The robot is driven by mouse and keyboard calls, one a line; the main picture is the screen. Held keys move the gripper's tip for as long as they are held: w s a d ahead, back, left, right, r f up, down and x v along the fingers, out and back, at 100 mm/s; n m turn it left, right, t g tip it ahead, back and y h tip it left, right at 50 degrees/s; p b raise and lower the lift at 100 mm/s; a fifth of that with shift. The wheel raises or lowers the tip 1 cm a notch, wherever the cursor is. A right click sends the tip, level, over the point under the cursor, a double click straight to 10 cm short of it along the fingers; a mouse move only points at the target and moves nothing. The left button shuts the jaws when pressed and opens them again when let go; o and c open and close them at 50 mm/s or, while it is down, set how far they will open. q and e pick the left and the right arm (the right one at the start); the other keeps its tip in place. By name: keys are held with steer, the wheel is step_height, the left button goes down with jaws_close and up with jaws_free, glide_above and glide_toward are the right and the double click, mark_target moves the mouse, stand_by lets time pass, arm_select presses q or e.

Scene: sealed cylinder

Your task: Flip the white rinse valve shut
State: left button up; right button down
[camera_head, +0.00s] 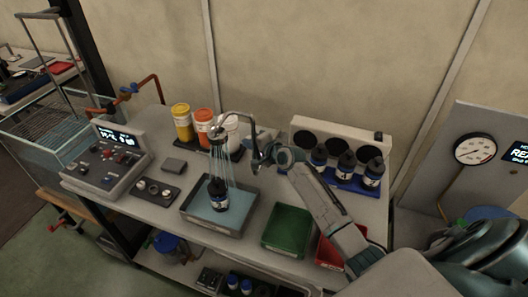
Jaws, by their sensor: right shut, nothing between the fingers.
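A curved rinse pipe (238,115) rises at the back of the bench and ends in a spray head (217,135). Streams of water fall from it onto a dark bottle (217,194) with a pale label, upright in a shallow grey basin (239,236). My right gripper (257,160) is shut and empty, just right of the streams, beside the pipe. The white rinse valve cannot be made out clearly; my gripper and wrist cover the area by the pipe's base. My left gripper is not in view.
Yellow (182,124) and orange (204,124) containers stand behind the basin. A control box (108,165) is at left. Several dark bottles stand in a blue rack (358,184) at right.

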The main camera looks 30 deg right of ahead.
stand_by(0.3)
steer(key=b+v, duration=0.1)
steer(key=v, duration=0.9)
steer(key=shift+s+r, duration=0.15)
steer(key=shift+s, duration=0.2)
steer(key=shift+d, duration=0.15)
